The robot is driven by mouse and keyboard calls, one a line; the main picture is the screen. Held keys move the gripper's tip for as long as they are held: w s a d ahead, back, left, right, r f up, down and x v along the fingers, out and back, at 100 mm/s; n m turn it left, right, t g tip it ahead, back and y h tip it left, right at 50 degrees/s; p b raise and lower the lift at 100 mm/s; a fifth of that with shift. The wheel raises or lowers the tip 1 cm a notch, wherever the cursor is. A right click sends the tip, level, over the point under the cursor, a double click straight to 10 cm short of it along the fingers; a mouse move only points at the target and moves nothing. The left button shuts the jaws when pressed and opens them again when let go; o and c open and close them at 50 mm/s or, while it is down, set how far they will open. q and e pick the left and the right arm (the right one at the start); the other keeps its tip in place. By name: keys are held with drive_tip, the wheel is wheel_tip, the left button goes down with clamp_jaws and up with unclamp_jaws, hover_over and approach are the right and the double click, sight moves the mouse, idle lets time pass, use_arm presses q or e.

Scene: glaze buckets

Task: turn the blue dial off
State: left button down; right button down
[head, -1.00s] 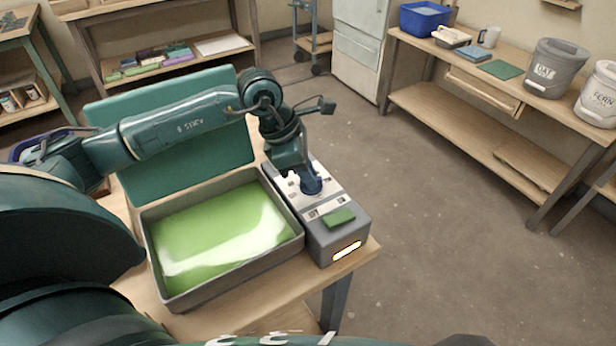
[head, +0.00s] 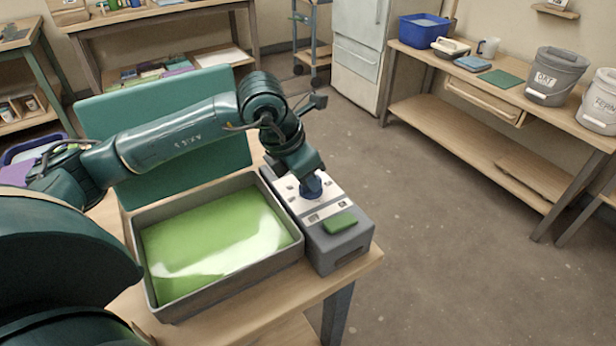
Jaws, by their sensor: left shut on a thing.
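The blue dial (head: 311,189) sits on the pale top panel of a grey control box (head: 357,243), beside the tray. My left gripper (head: 309,179) reaches down over the dial from above and is shut on it. The gripper and wrist hide part of the dial, so its pointer cannot be read. The small window (head: 351,256) on the front of the box is dark. My right gripper is not in view.
A grey tray (head: 222,292) of glossy green glaze stands left of the box, with a teal panel (head: 190,95) behind it. The wooden table edge (head: 320,285) is close in front. Grey (head: 556,76) and white (head: 600,103) buckets stand on the right bench.

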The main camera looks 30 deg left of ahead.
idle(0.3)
use_arm(q)
drive_tip(key=c, duration=1.4)
unclamp_jaws()
drive_tip(key=shift+c, duration=0.2)
drive_tip(key=v, duration=1.3)
